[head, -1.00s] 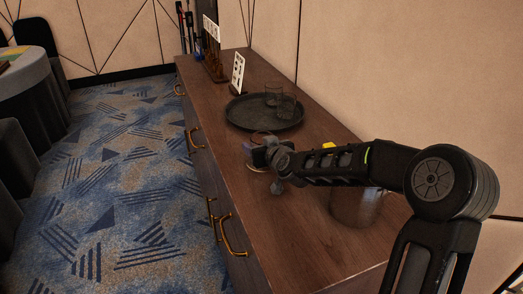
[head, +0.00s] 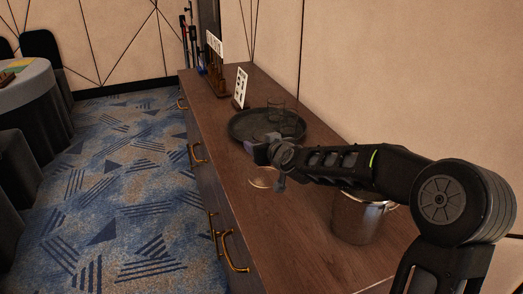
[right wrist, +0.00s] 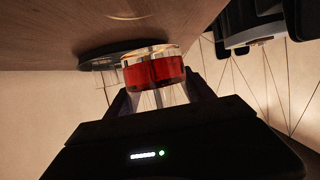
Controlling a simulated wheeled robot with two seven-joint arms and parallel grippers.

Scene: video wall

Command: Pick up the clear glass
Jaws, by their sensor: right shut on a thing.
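My right gripper (head: 268,152) is above the wooden counter, in front of the round dark tray (head: 238,130). In the right wrist view its fingers (right wrist: 157,92) are shut on a clear glass (right wrist: 153,70) with a red-amber band or liquid in it. The glass seems to be off the counter; in the head view the gripper mostly hides it. A pale ring (head: 263,178) shows on the counter below the gripper. Other clear glasses (head: 289,122) stand on the tray. My left gripper is not in view.
A shiny metal bucket (head: 357,220) stands on the counter under my right forearm. A white card stand (head: 240,88) and a dark rack with a sign (head: 214,68) are farther back. The wall borders the counter's right side. The front of the counter (head: 270,235) is clear.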

